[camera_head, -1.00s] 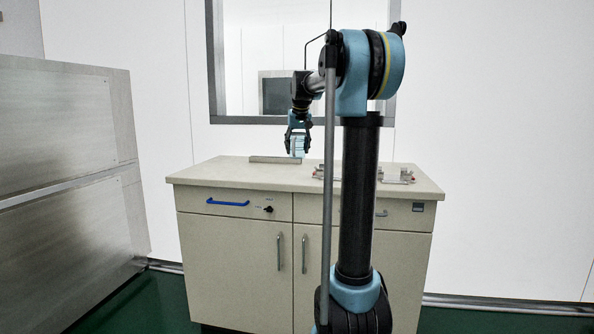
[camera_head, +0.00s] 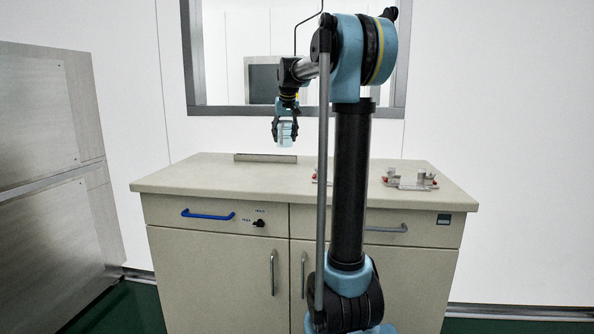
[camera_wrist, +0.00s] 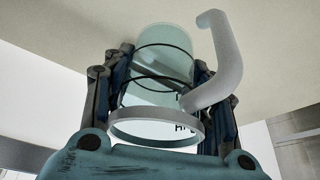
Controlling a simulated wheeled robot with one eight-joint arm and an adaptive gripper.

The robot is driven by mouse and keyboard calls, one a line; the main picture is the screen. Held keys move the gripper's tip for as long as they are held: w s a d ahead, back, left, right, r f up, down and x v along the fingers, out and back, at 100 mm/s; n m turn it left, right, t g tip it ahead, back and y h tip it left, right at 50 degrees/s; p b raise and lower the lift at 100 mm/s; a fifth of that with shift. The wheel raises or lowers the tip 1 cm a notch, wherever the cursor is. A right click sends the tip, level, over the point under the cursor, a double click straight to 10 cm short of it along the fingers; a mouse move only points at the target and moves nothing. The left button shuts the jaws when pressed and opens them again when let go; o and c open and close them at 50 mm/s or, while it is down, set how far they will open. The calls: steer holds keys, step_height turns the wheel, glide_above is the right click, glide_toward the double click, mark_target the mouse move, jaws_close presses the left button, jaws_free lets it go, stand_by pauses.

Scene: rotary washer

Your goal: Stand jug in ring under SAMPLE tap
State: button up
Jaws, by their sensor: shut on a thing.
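My gripper (camera_head: 284,137) is shut on a small pale, see-through jug (camera_head: 287,140) and holds it upright in the air, level with the wall just above the counter's back edge. In the wrist view the jug (camera_wrist: 160,78) sits between the fingers, with a grey rim band and a curved grey tube-like part (camera_wrist: 222,65) at its right side. Dark lettering on it is partly hidden. Small metal fittings with red parts (camera_head: 411,180) stand on the right of the counter; my arm hides part of that area. I cannot make out a SAMPLE label or a ring.
The beige counter (camera_head: 210,180) has clear room at its left and middle. A low metal strip (camera_head: 265,157) lies near its back edge. A blue handle (camera_head: 208,214) and a small black knob (camera_head: 259,223) are on its front. A steel cabinet (camera_head: 40,120) stands at the left.

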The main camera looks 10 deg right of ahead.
mark_target(284, 145)
step_height(284, 145, down, 5)
steer(key=shift+w+a+r, duration=0.1)
steer(key=shift+w+r, duration=0.05)
steer(key=shift+f, duration=2.6)
steer(key=o, duration=1.1)
steer(key=shift+c, duration=0.2)
